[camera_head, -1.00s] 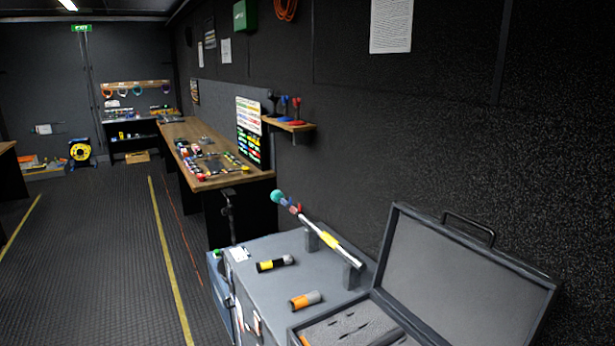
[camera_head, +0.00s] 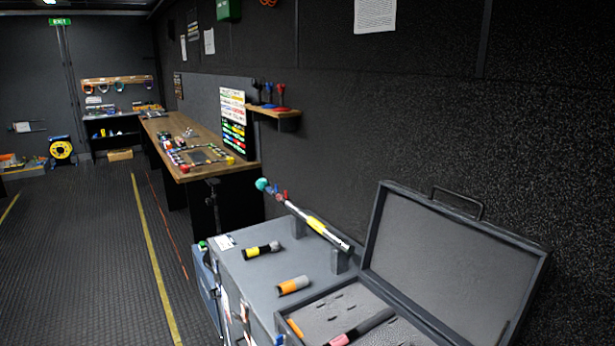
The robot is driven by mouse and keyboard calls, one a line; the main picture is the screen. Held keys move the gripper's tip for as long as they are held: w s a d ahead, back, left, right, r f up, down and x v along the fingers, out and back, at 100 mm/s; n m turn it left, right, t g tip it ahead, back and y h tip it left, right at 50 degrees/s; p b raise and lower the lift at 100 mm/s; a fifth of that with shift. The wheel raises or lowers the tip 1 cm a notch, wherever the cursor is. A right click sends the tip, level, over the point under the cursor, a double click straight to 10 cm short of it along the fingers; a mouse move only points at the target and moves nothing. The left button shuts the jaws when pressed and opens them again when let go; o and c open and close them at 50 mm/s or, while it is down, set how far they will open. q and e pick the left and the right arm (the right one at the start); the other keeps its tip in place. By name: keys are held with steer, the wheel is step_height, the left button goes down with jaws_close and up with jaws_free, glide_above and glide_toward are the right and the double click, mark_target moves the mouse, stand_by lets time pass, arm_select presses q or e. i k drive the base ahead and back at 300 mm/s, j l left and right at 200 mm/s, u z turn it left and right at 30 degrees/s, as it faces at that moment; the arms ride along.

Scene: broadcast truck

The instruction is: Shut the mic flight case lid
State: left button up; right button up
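The mic flight case (camera_head: 287,318) sits on the near end of a grey cabinet at the lower right of the head view. Its lid (camera_head: 446,262) stands open, tilted back towards the wall, with a black handle (camera_head: 457,203) on its top edge. The case holds grey foam with slots (camera_head: 337,303). A dark microphone with a pink band (camera_head: 345,337) and an orange piece (camera_head: 295,328) show in it. The front of the case is cut off by the picture's lower edge. Neither of my grippers is in view.
On the grey cabinet (camera_head: 236,262) lie a yellow-black microphone (camera_head: 262,250) and an orange-grey one (camera_head: 293,285). A pole (camera_head: 317,226) rests on two supports behind them. A long workbench (camera_head: 185,145) runs along the wall. The floor at left is open.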

mark_target(474, 279)
steer(key=i+j, duration=0.35)
steer(key=j, duration=0.2)
steer(key=i+j+u, duration=0.1)
steer(key=i+j, duration=0.25)
steer(key=j, duration=0.2)
